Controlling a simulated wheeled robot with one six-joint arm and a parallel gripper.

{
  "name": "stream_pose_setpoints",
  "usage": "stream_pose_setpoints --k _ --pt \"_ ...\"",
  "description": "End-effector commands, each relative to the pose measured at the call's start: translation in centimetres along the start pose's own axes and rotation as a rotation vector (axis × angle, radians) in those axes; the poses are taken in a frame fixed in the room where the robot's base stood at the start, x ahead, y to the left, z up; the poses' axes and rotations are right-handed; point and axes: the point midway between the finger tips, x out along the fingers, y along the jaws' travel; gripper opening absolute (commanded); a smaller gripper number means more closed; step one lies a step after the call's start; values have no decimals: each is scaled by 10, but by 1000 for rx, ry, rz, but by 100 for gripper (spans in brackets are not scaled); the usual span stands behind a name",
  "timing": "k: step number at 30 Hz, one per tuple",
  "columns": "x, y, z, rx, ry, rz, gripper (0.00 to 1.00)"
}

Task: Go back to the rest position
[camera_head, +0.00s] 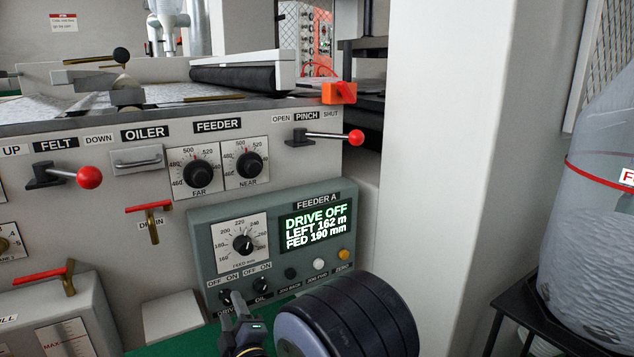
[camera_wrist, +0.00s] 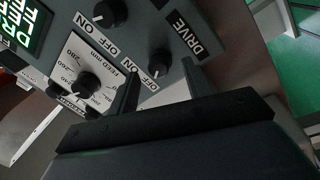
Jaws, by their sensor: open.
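My gripper (camera_head: 232,302) is open at the lower left of the grey-green FEEDER A panel (camera_head: 205,235), close to the DRIVE switch (camera_head: 225,297). In the wrist view, the two dark fingers of my gripper (camera_wrist: 159,66) stand apart, with the black DRIVE knob (camera_wrist: 160,58) showing between them. I cannot tell whether the fingers touch it. Nothing is held. The panel display (camera_head: 316,222) reads DRIVE OFF, LEFT 162 m, FED 190 mm. My dark rounded arm link covers the area below the panel.
The OIL switch (camera_head: 262,284) sits just right of the DRIVE switch, with the feed dial (camera_head: 243,243) above. A red-knobbed PINCH lever (camera_head: 335,137) and FELT lever (camera_head: 65,176) stick out. A white pillar (camera_head: 425,160) and a wrapped roll (camera_head: 595,220) stand at right.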

Motion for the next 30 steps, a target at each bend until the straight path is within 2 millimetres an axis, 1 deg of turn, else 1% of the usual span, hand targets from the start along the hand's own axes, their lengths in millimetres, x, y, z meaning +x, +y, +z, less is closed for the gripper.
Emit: stream_pose_setpoints --k 9,16,17,18,30 --pt "-55 1 -1 1 1 -2 47" --pt "-94 1 -1 0 1 -2 47" --pt "-93 1 0 0 1 1 47" --pt "-83 1 0 1 1 5 47" --pt "-11 0 0 1 1 4 47"
